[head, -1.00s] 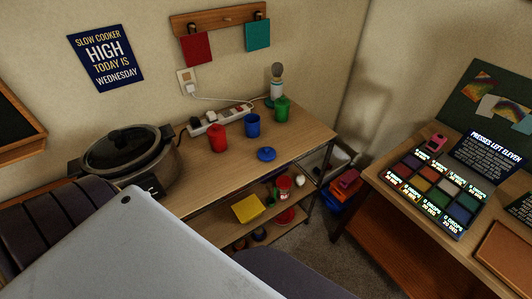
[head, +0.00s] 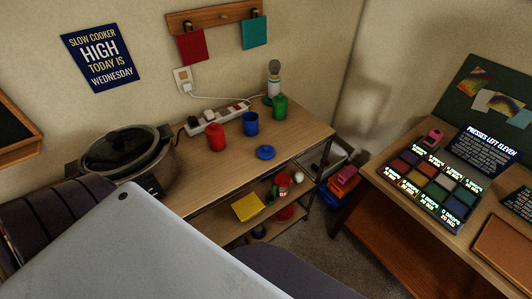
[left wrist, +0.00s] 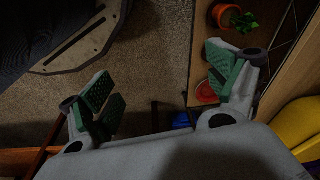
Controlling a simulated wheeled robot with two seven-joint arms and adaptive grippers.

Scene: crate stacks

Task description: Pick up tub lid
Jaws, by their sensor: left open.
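A round blue tub lid (head: 265,152) with a small knob lies flat on the wooden bench top in the head view. Behind it stand a red tub (head: 216,137), an open-topped blue tub (head: 251,124) and a green tub (head: 280,105); the red and green ones look lidded. My left gripper (left wrist: 166,84) shows in the left wrist view, its green-padded fingers wide apart with nothing between them. It is over the floor beside a shelf, away from the lid. The lid cannot be made out in that view. My right gripper is not in view.
A slow cooker (head: 124,155) stands left on the bench, a power strip (head: 216,116) behind the tubs. The lower shelf holds a yellow item (head: 247,207) and red things. An orange plant pot (left wrist: 226,15) shows near my left gripper. Bench space around the lid is clear.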

